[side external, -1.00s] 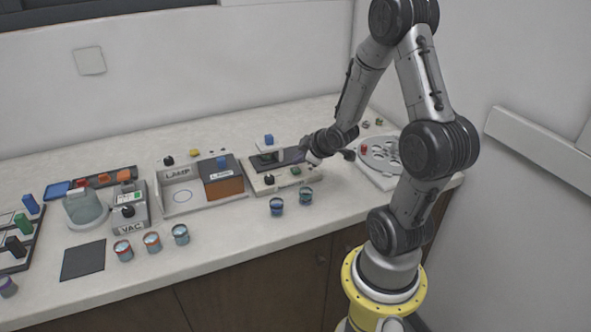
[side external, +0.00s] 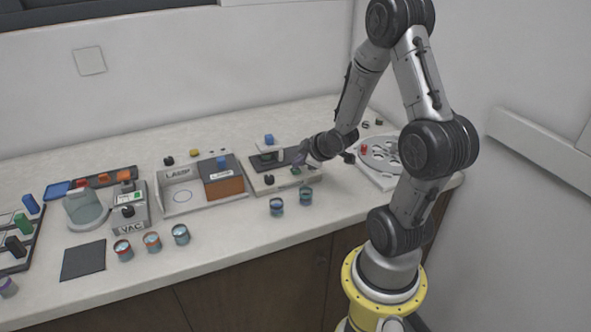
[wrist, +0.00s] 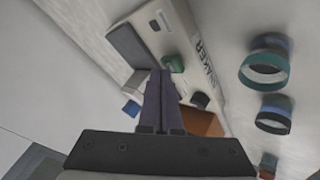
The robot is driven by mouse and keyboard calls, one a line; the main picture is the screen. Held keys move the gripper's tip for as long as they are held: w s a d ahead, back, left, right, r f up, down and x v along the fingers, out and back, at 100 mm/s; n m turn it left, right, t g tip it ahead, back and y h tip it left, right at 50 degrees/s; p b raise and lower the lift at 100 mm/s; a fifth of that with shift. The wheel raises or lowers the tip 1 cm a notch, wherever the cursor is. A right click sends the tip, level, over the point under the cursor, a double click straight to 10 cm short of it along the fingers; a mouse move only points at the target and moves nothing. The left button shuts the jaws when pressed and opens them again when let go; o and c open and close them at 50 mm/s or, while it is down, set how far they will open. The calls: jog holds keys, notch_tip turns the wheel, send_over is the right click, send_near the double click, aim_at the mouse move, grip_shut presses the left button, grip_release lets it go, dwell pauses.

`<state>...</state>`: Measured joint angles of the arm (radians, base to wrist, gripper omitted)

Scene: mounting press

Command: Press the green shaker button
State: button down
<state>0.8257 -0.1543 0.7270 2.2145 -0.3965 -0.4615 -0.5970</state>
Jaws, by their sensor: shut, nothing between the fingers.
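The shaker is a pale box with a dark top plate and the lettering "SHAKER" on its front; its body (side external: 261,187) stands in the middle of the counter, and it also shows in the wrist view (wrist: 150,38). The green button (side external: 296,170) is on its front part, right of a black knob (side external: 269,179). In the wrist view the green button (wrist: 175,63) is just beside the fingertips. My gripper (side external: 298,160) is shut and empty, close to the button. Its fingertips in the wrist view (wrist: 160,73) partly overlap the button's edge; I cannot tell whether they touch it.
Two cups (side external: 277,207) stand in front of the shaker. The lamp box (side external: 172,207) with its orange-brown block (side external: 226,189) is to the left. A round holed plate (side external: 371,153) is to the right. Further left are the VAC unit (side external: 133,225) and more cups (side external: 152,242).

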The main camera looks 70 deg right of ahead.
aim_at(299, 171)
jog(key=shift+f, duration=0.5)
dwell(0.8)
jog(key=shift+r, duration=0.9)
jog(key=shift+r, duration=2.5)
